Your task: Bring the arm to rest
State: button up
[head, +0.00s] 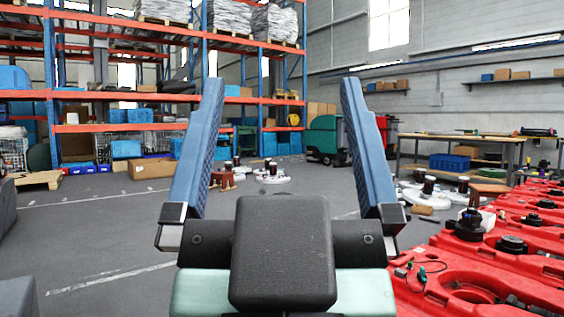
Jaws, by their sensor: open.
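My gripper (274,150) stands upright in the middle of the head view. Its two long blue fingers are wide apart, with nothing between them but the far floor and a green machine behind. The dark gripper body fills the bottom centre, and the rest of my arm is mostly hidden behind and below it. The gripper is left of the red scrubber tanks (455,255) and appears apart from them.
Red tanks with black caps fill the lower right. White discs (273,180) with dark parts lie on the floor beyond. A workbench (460,140) stands at right, tall shelving (128,98) at back left. The grey floor (95,225) at left is mostly clear.

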notch_tip(320, 180, up, 59)
jog(key=p, duration=5.8)
